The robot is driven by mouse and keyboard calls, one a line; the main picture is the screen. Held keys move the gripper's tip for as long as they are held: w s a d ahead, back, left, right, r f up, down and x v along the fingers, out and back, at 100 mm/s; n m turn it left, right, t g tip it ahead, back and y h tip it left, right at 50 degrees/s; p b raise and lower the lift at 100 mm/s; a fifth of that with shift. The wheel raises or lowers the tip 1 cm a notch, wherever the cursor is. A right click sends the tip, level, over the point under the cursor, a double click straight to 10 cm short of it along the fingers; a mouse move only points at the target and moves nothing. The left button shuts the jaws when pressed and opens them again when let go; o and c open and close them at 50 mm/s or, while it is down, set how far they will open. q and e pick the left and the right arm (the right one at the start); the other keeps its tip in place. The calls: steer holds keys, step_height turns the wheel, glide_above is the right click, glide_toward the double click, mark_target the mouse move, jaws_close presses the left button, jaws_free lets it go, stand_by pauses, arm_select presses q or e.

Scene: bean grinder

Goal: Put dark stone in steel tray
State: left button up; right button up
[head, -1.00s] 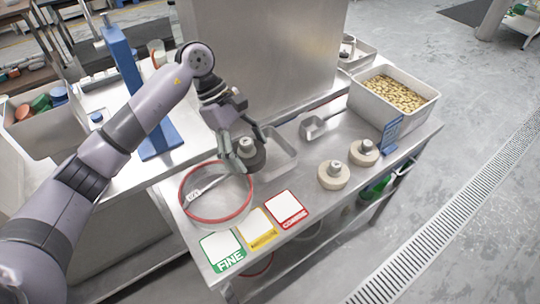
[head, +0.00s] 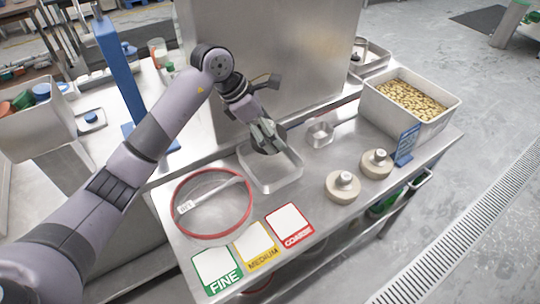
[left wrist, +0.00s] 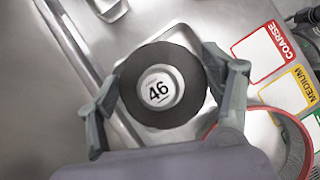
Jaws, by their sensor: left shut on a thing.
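The dark stone (head: 281,143) is a black disc partly hidden by my left gripper (head: 266,138) in the head view. In the left wrist view the dark stone (left wrist: 186,68) shows a pale knob marked 46, between the two fingers of my left gripper (left wrist: 168,98). The gripper is shut on it. The steel tray (head: 271,175) is a shallow rectangular pan on the bench. The stone is over the back part of the tray; I cannot tell whether it touches the bottom. My right gripper is not in view.
A red-rimmed sieve (head: 212,234) holding a white-handled tool sits left of the tray. FINE (head: 216,270), MEDIUM (head: 256,246) and COARSE (head: 289,226) cards lie in front. Two pale stones (head: 342,188), a small steel cup (head: 319,135) and a bin of beans (head: 410,100) stand right.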

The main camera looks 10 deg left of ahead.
arm_select(q)
step_height(320, 180, down, 9)
steer(key=shift+f+p, duration=0.2)
steer(key=shift+p, duration=0.15)
steer(key=o, duration=1.4)
steer(key=shift+f, duration=0.1)
steer(key=b+v, duration=0.1)
steer(key=v, duration=1.1)
steer(key=shift+s, duration=0.1)
